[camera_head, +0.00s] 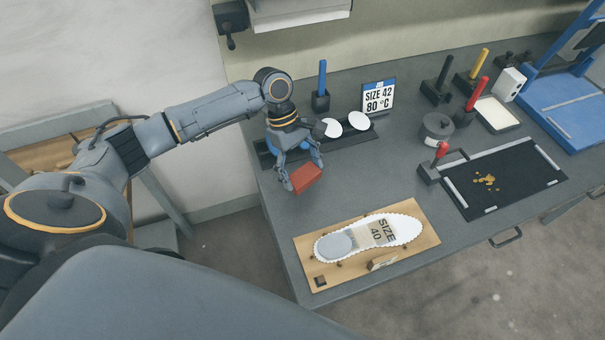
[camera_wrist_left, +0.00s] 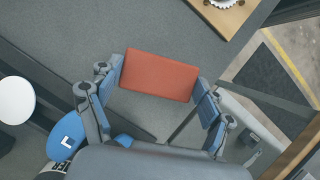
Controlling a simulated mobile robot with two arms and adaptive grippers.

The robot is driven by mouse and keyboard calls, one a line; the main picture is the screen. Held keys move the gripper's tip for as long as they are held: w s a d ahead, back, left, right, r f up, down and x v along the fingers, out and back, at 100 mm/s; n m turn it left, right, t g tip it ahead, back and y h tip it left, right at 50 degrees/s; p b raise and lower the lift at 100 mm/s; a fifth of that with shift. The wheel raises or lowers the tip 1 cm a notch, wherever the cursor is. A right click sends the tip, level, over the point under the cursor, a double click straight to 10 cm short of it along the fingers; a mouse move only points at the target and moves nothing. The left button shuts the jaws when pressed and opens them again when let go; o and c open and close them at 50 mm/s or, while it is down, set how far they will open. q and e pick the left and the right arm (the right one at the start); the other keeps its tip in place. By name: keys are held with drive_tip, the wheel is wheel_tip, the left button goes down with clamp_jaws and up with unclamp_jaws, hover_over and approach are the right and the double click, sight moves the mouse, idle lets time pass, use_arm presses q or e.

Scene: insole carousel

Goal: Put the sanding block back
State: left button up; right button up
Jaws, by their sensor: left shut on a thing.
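The sanding block (camera_head: 307,179) is a red-brown rectangular block. My left gripper (camera_head: 302,176) is shut on it near the table's left edge. In the left wrist view the block (camera_wrist_left: 160,75) lies between the two blue-padded fingers of the gripper (camera_wrist_left: 159,84). The block appears held above the table, but the exact height is hard to tell. A dark rack (camera_head: 346,137) with white discs and a blue disc (camera_wrist_left: 66,136) is right behind the gripper, partly hidden by it. My right gripper is not in view.
A wooden board (camera_head: 425,221) with a white insole lies at the front. A size sign (camera_head: 378,97) and a blue-handled tool (camera_head: 322,80) stand behind. A black mat (camera_head: 520,190) lies at right. Grey table (camera_head: 370,180) is clear between the rack and board.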

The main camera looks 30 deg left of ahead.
sight(302, 178)
use_arm(q)
drive_tip(key=shift+w+a+f, duration=0.15)
drive_tip(key=shift+w+f, duration=0.2)
drive_tip(key=shift+f, duration=0.05)
drive_tip(key=shift+w+a+f, duration=0.15)
drive_tip(key=shift+w+f, duration=0.15)
drive_tip(key=shift+f, duration=0.2)
wheel_tip(302, 178, down, 2)
drive_tip(key=shift+f+p, duration=0.1)
drive_tip(key=shift+p, duration=0.45)
drive_tip(key=shift+f, duration=0.45)
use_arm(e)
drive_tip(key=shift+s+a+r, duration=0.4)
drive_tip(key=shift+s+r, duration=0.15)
use_arm(q)
drive_tip(key=o, duration=1)
drive_tip(key=shift+f, duration=0.1)
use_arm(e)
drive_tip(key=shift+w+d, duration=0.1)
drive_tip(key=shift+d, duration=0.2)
